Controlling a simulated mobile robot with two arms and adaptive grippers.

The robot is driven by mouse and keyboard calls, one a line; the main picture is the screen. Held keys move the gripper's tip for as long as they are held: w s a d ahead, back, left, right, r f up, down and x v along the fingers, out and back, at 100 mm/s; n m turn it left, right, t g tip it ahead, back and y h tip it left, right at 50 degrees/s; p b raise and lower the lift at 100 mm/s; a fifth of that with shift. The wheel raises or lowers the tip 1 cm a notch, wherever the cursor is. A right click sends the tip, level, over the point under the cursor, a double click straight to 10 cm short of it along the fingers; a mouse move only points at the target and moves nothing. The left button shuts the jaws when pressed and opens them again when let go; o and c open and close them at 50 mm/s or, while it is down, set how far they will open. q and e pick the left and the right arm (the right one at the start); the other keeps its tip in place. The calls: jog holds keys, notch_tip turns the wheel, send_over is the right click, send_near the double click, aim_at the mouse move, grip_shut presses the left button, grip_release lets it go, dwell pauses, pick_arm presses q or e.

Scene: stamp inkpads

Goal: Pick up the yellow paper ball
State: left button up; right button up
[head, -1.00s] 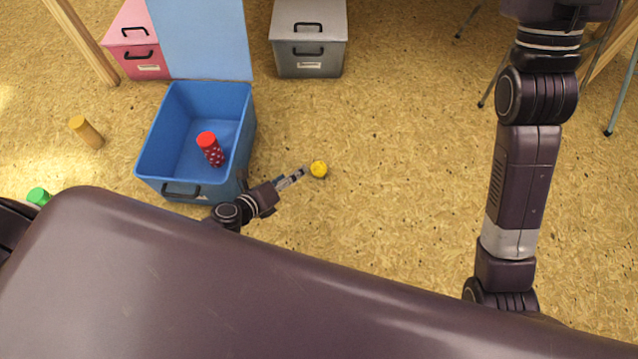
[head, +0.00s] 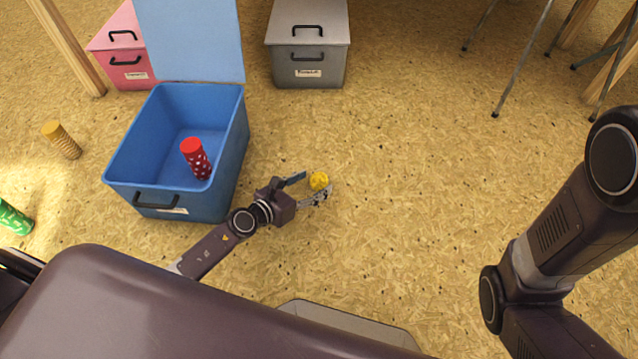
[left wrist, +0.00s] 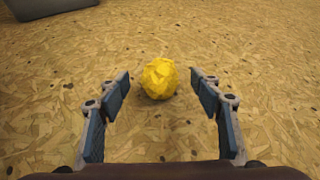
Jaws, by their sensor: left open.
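The yellow paper ball (head: 319,181) lies on the chipboard floor, to the right of the blue box. My left gripper (head: 312,186) is open, low near the floor, with its fingers pointing at the ball. In the left wrist view the ball (left wrist: 159,78) sits centred just beyond the gap between the two open fingertips (left wrist: 160,90), and nothing is held. My right arm shows at the right of the head view, but its gripper is out of the picture.
An open blue box (head: 235,160) holds a red dotted cylinder (head: 196,158). A grey box (head: 308,60) and a pink box (head: 121,50) stand behind. A yellow cylinder (head: 62,139) and a green one (head: 14,217) are at the left. Floor right of the ball is clear.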

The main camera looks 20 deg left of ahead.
aim_at(313, 184)
pick_arm(q)
jog(key=b+x, duration=0.1)
jog(key=x, duration=0.2)
jog(key=shift+w+d+f, duration=0.1)
jog(key=shift+w+f, duration=0.05)
jog(key=shift+c, duration=0.2)
jog(key=c, duration=0.8)
